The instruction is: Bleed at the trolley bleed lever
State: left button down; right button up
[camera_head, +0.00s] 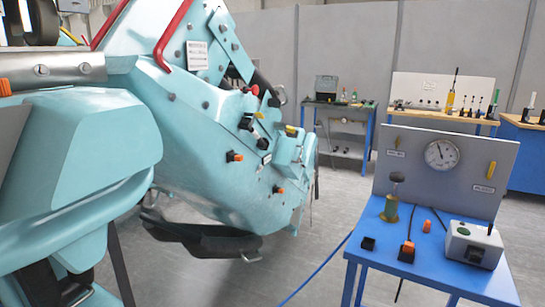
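The trolley (372,243) is a blue metal table at the right with a grey upright panel (425,185) at its back. A round white gauge (441,154) sits in the middle of the panel. A yellow lever (491,171) stands near upright at the panel's right side, above a small label too small to read. A smaller yellow lever (397,141) is at the panel's upper left, above another label. I cannot read which lever is marked bleed. Neither of my grippers shows in this view.
On the trolley top are a grey box (472,245) with a green button, a brass-coloured cylinder (390,209) and orange-and-black connectors (407,251). A large teal coaster car (215,140) fills the left. A blue hose (317,270) crosses the grey floor. Workbenches (440,115) stand behind.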

aim_at(488, 176)
jog(key=z, duration=1.45)
